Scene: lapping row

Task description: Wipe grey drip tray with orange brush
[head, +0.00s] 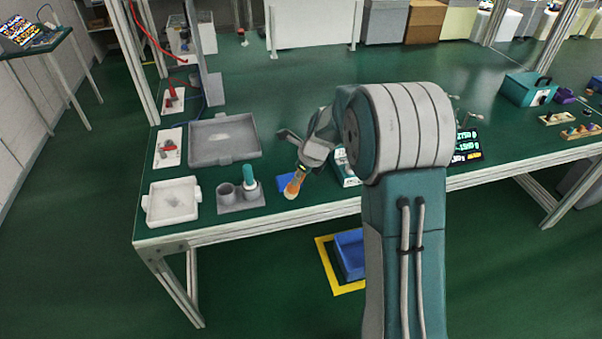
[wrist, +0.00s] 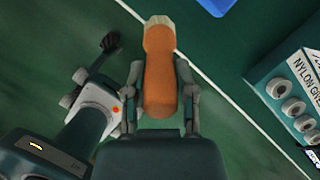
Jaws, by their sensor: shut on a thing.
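The orange brush (head: 294,184) is held in my gripper (head: 302,168), its pale bristle end pointing down near the front edge of the table. In the wrist view the orange brush (wrist: 160,75) sits between the two fingers of my gripper (wrist: 162,95), bristles away from the palm. The grey drip tray (head: 250,152) lies at the back left of the table, with a lighter smudge on its floor. It is apart from the brush, to its left.
A white tray (head: 151,208) with a dark smudge stands at the front left. A grey holder (head: 226,207) with a teal-handled tool (head: 249,176) stands between it and the brush. A teal glove box (wrist: 297,88) is close on the right.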

